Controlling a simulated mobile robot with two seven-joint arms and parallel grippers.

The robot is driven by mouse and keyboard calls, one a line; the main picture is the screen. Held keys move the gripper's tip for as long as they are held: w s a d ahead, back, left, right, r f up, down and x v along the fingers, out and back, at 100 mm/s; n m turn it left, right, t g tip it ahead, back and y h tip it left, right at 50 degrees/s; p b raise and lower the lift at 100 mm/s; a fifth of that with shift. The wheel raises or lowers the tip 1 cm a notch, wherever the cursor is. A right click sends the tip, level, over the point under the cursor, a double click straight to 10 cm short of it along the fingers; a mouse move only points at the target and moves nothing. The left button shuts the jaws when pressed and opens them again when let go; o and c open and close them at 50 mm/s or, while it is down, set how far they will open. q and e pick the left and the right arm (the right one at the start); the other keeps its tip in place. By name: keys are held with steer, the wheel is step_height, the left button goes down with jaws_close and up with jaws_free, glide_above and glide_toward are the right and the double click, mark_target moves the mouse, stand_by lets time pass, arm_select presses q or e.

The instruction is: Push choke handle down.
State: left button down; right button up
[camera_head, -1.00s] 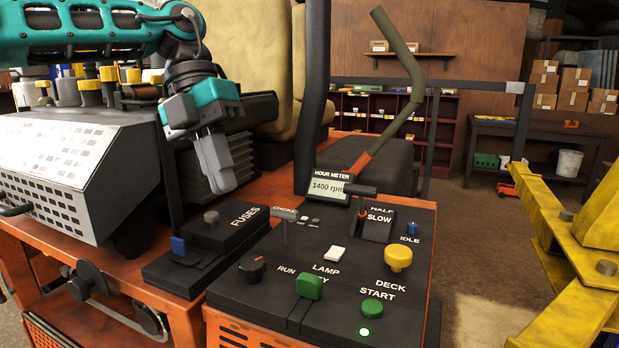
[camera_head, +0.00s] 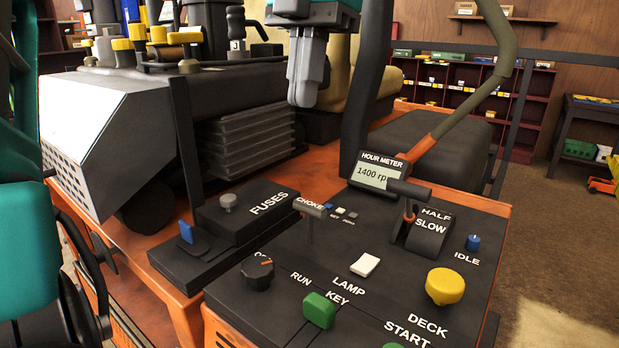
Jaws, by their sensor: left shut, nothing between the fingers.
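The choke handle (camera_head: 312,208) is a short grey T-shaped lever on the black control panel (camera_head: 385,280), beside the CHOKE label. It stands up from the panel, and its stem shows below the crossbar. My left gripper (camera_head: 304,98) hangs from the top of the view, grey with a teal wrist, fingers pointing down. It is shut and empty. In the picture it is straight above the choke handle and clearly apart from it. My right gripper is not in view.
A throttle lever (camera_head: 408,190) and hour meter (camera_head: 380,174) sit right of the choke handle. The fuse box (camera_head: 240,212) is to its left. A dark upright post (camera_head: 367,95) and a bent control lever (camera_head: 487,85) rise behind the panel. A yellow knob (camera_head: 445,286) stands nearer.

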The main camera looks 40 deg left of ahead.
arm_select(q)
steer(key=b, duration=0.1)
glide_above(307, 208)
steer(key=s, duration=0.2)
step_height(307, 208, down, 10)
steer(key=r, duration=0.1)
steer(key=f, duration=0.1)
steer(key=w+f, duration=0.2)
steer(key=f, duration=0.1)
steer(key=shift+f, duration=0.1)
step_height(307, 208, down, 3)
steer(key=shift+b, duration=1.25)
steer(key=shift+s, duration=0.15)
